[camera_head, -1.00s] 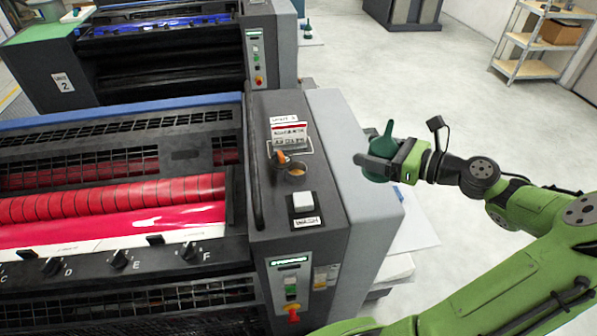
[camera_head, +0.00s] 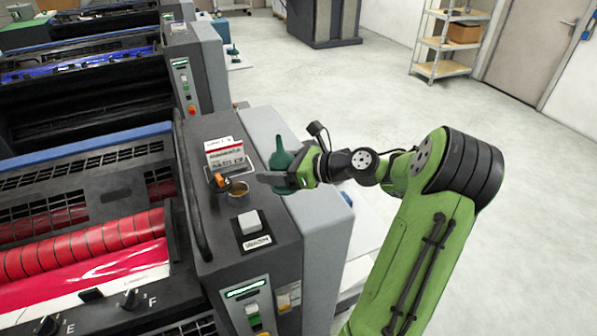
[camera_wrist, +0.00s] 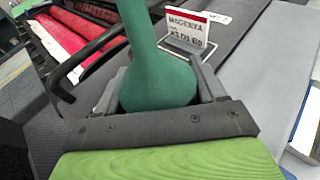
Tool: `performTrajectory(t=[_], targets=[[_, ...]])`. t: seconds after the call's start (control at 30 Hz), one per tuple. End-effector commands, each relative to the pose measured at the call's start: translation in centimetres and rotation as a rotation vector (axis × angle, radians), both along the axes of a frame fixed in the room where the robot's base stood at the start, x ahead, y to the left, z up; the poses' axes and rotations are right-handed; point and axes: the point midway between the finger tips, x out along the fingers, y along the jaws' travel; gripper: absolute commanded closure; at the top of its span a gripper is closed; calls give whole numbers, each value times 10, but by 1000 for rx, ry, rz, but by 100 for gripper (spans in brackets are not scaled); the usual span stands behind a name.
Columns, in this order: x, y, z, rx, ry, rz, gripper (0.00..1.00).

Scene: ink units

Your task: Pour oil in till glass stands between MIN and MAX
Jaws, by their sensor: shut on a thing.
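A dark green oil can with a tapering spout (camera_head: 281,158) is held in my gripper (camera_head: 272,178), to the right of the near unit's top. In the wrist view the can's round body (camera_wrist: 158,80) sits between both fingers, its neck rising out of the top of the view. The round filler opening (camera_head: 238,190) is in the unit's dark top, left of my gripper, with an orange cap (camera_head: 221,181) beside it. No sight glass with MIN and MAX marks can be made out.
A label card stands behind the filler (camera_head: 225,155), reading MAGENTA in the wrist view (camera_wrist: 185,28). A white WASH button (camera_head: 249,222) is in front of the filler. Red rollers (camera_head: 85,245) lie left. A second green can (camera_head: 233,52) stands farther back. Open floor lies right.

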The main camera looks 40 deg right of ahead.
Motion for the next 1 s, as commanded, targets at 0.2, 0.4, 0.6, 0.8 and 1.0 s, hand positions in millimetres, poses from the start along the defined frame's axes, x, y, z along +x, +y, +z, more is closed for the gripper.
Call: performTrajectory(t=[0.2,0.4,0.6,0.8,1.0], targets=[[44,50,-2,-44,54,0,77],[56,71,12,-53,86,-6,77],[50,69,9,-96,165,-6,77],[36,62,-8,-189,333,-2,77],[26,56,-13,-256,465,-5,77]])
